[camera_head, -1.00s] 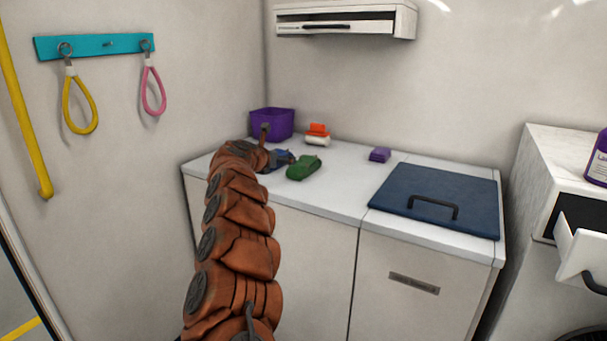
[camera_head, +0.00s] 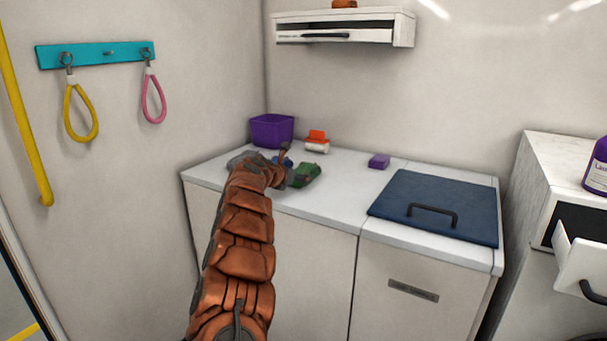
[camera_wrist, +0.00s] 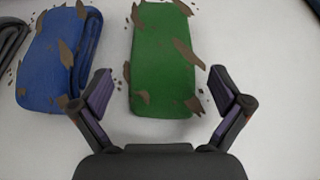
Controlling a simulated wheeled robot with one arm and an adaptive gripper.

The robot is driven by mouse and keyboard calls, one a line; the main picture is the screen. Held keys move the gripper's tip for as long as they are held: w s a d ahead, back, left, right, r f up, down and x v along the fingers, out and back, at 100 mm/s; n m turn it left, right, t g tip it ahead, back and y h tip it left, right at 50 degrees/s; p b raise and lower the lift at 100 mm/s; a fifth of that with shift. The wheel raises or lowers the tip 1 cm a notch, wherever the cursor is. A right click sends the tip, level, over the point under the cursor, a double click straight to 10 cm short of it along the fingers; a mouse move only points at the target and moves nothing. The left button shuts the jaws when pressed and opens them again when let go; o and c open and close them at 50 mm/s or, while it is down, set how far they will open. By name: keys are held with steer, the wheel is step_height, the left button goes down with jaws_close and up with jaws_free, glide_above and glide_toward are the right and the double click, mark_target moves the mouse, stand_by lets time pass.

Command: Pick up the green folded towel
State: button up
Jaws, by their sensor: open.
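The green folded towel (camera_head: 305,177) lies on the white counter, partly hidden by my gripper in the head view. In the wrist view the green towel (camera_wrist: 164,62) lies lengthwise with brown dirt-like patches on it. My gripper (camera_wrist: 160,88) is open, its two fingers apart on either side of the towel's near end. I cannot tell how high the fingers are above the counter. In the head view my gripper (camera_head: 287,174) is mostly hidden behind my arm.
A blue folded towel (camera_wrist: 50,58) lies just left of the green one, close to the left finger, with a dark grey item (camera_wrist: 10,38) beyond. On the counter are a purple bin (camera_head: 272,130), an orange-and-white item (camera_head: 317,141), a purple block (camera_head: 379,161) and a blue lid (camera_head: 440,200).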

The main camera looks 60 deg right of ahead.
steer(key=shift+p+x, duration=0.45)
steer(key=shift+x, duration=1.15)
steer(key=c, duration=1)
